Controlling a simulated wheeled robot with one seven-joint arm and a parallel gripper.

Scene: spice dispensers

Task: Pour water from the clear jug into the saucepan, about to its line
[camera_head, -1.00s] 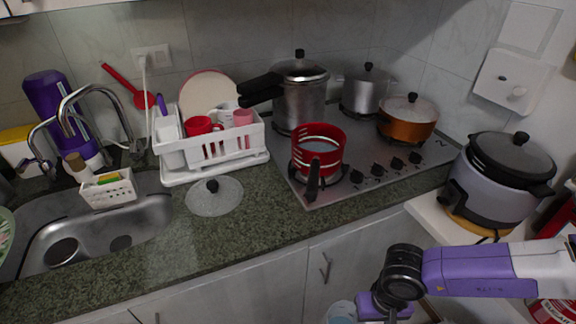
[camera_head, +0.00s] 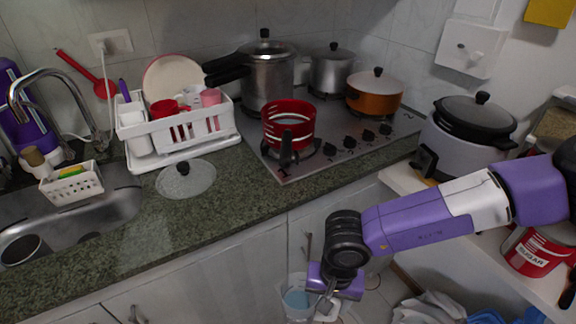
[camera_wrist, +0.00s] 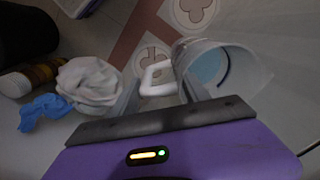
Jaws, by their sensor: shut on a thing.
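The clear jug (camera_head: 293,306) with pale blue water in it hangs low in front of the cabinets, near the bottom of the head view. In the wrist view the jug (camera_wrist: 240,66) shows its open mouth, the water and a white handle. My gripper (camera_head: 326,296) is shut on the jug's handle and holds it well below the counter. The red saucepan (camera_head: 289,122) stands on the front left of the hob, its dark handle pointing toward the counter's front edge.
The steel hob (camera_head: 330,150) also bears a pressure cooker (camera_head: 266,78), a steel pot (camera_head: 331,72) and an orange pot (camera_head: 374,94). A glass lid (camera_head: 186,180) lies on the counter. A rice cooker (camera_head: 465,145) stands on the right shelf. Cloths (camera_head: 430,306) lie below.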

